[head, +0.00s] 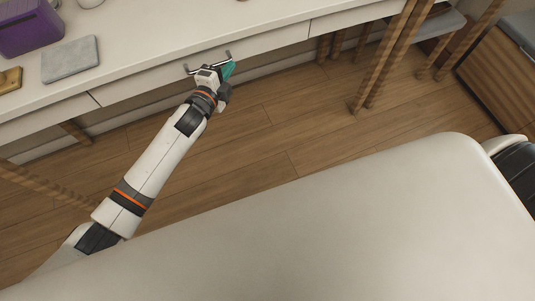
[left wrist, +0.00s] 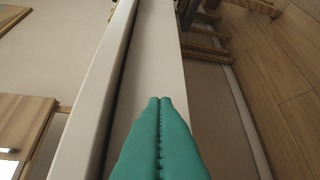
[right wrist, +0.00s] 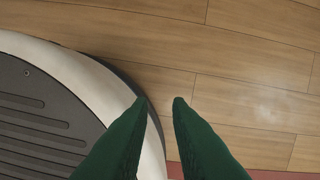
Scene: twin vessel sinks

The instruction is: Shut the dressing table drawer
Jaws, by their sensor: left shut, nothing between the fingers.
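The white dressing table (head: 150,38) runs across the top of the head view. Its middle drawer (head: 270,42) has a pale front with a dark bar handle (head: 190,71). The drawer front looks nearly in line with its neighbours; any small gap is hard to tell. My left gripper (head: 230,69), with teal fingers, is shut and empty at the handle, by the drawer front. In the left wrist view the shut fingertips (left wrist: 160,99) lie over the pale drawer front (left wrist: 158,50), beside a dark gap under the tabletop edge. Contact is unclear. My right gripper (right wrist: 160,101) is open and empty above the floor.
A purple box (head: 30,30), a grey slab (head: 70,59) and a small golden item (head: 10,79) are on the tabletop at the left. Twisted wooden legs (head: 385,60) stand at the right. A wooden cabinet (head: 497,75) is at the far right. Wooden floor (head: 270,130) lies open before the table.

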